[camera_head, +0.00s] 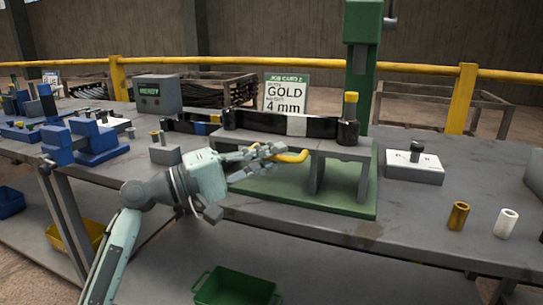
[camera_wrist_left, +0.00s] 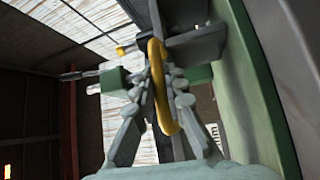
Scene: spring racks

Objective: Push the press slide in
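The press has a green column (camera_head: 360,90) and a green base (camera_head: 345,205) on the workbench. A grey raised stand (camera_head: 362,160) on the base carries a long black bar with a pale band. A yellow handle (camera_head: 291,157) sticks out at the front, below the bar; I take it as the press slide's handle. My left gripper (camera_head: 275,154) is at this handle. In the left wrist view the yellow handle (camera_wrist_left: 160,85) passes between the converging fingers, which look closed on it. The slide's body is mostly hidden behind the gripper. My right gripper is not in view.
A job card (camera_head: 286,94) reading gold, 4 mm stands behind the press. A switch box (camera_head: 414,166), a brass sleeve (camera_head: 458,216) and a white sleeve (camera_head: 506,223) are to the right. Blue fixtures (camera_head: 95,140) stand left. A green bin (camera_head: 235,288) is below the bench.

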